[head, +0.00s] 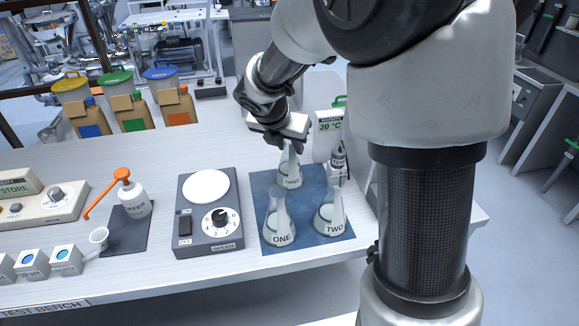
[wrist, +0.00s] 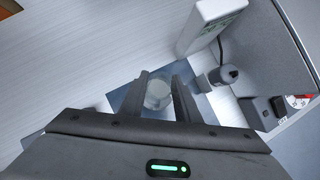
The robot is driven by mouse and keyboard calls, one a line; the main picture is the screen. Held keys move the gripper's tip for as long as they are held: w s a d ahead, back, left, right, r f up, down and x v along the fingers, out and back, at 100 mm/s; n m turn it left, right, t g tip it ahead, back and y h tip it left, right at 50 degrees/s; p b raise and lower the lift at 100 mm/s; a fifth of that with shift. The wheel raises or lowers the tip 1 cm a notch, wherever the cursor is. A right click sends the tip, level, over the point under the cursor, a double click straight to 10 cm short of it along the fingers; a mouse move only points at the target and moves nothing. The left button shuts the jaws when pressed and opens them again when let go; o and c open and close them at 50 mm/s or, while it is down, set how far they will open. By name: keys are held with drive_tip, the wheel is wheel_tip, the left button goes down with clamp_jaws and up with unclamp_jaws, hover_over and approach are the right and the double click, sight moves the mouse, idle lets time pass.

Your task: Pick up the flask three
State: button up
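Flask three (head: 291,179), a clear conical flask labelled THREE, stands upright at the back of the blue mat (head: 319,238). My gripper (head: 289,146) is above it, pointing down, with the fingers by the flask's neck. In the wrist view the flask (wrist: 158,95) shows from above between the two finger bars of my gripper (wrist: 162,85), which are apart. I cannot tell whether the fingers touch its neck. Flask one (head: 280,225) and flask two (head: 329,217) stand in front on the same mat.
A stirrer (head: 208,225) with a round white plate is left of the mat. The bench (head: 215,136) behind it is clear.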

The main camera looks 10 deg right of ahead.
clamp_jaws()
drive_tip(key=shift+r, duration=0.1)
